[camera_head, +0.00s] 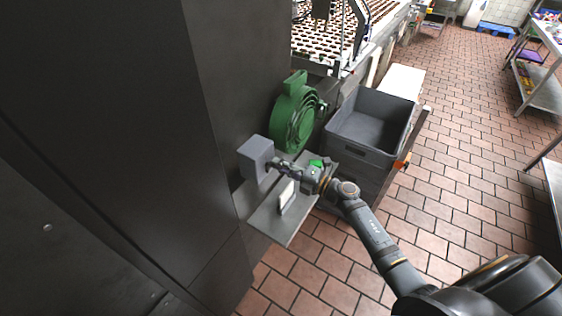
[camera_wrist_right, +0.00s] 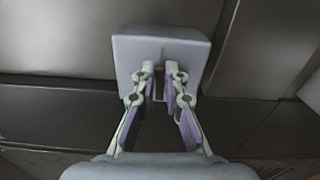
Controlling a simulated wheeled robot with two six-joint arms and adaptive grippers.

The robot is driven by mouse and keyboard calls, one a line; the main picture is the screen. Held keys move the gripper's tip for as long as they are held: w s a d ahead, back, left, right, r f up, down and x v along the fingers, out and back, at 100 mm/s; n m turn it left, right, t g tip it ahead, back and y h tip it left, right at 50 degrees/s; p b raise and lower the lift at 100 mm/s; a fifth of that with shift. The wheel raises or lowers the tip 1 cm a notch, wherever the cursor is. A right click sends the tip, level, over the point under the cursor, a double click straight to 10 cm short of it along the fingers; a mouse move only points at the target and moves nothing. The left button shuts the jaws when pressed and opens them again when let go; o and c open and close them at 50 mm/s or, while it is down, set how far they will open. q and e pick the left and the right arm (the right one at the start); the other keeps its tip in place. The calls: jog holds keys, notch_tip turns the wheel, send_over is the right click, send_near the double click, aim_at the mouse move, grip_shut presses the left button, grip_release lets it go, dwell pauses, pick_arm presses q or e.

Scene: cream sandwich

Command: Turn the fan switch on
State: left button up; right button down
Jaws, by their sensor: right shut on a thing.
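The green fan (camera_head: 287,108) stands behind the shelf, beside the dark cabinet. A grey box (camera_head: 253,153), which looks like the fan switch housing, is at the cabinet's side; it also shows in the right wrist view (camera_wrist_right: 185,47) with a small green mark on its face. My right gripper (camera_head: 274,163) reaches the box from the right, its fingertips at the box's face. In the right wrist view my right gripper (camera_wrist_right: 159,82) has its fingertips close together on a small part at the box's lower middle, probably the switch knob, mostly hidden by the fingers. My left gripper is out of view.
A grey shelf (camera_head: 269,222) sits below my right gripper, with a small white item (camera_head: 287,196) on it. The dark cabinet (camera_head: 120,130) fills the left. The tiled floor at right is largely clear.

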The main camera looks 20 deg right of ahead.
jog(key=shift+f+m, duration=0.1)
jog(key=shift+m, duration=0.3)
jog(key=c, duration=1.4)
grip_release()
jog(key=v, duration=1.2)
jog(key=shift+d, duration=0.1)
